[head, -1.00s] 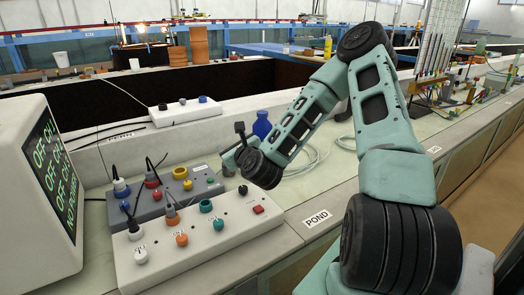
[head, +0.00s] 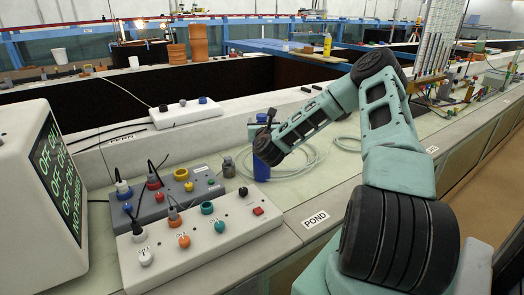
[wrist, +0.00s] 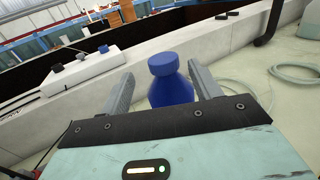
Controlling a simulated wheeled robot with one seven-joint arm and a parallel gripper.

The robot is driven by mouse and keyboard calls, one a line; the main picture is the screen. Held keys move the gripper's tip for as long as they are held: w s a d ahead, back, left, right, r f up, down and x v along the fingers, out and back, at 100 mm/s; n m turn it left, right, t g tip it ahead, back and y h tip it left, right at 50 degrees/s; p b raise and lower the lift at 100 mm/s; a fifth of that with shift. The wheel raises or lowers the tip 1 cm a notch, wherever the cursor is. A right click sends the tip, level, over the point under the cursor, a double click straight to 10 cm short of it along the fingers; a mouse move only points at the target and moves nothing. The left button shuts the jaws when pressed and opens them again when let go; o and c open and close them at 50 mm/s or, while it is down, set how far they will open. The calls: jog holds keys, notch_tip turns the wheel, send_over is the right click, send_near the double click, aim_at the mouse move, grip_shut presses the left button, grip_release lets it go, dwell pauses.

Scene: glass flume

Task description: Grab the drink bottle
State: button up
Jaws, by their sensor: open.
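The drink bottle is blue with a blue cap. In the wrist view the bottle (wrist: 168,82) stands upright between the two open fingers of my gripper (wrist: 160,85), with its lower part hidden behind the gripper body. A gap shows between the bottle and the right finger; the left finger is also apart from it. In the head view the blue bottle (head: 261,171) is partly hidden behind my wrist, and my gripper (head: 266,122) is mostly hidden too.
A grey control box (head: 167,197) and a white control box (head: 200,232) with knobs lie to the left. A small grey jar (head: 228,167) stands just left of the bottle. A coiled pale hose (head: 305,160) lies to the right. A white switch box (head: 186,112) sits behind on the ledge.

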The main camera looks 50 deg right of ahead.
aim_at(263, 119)
jog(key=shift+w+d+r+p, duration=0.15)
jog(key=shift+w+d+p, duration=0.2)
jog(key=shift+w+d, duration=0.1)
jog(key=p+x, duration=0.1)
jog(key=x, duration=0.3)
jog(key=shift+d+p, duration=0.25)
jog(key=shift+p, duration=0.15)
jog(key=c, duration=1.4)
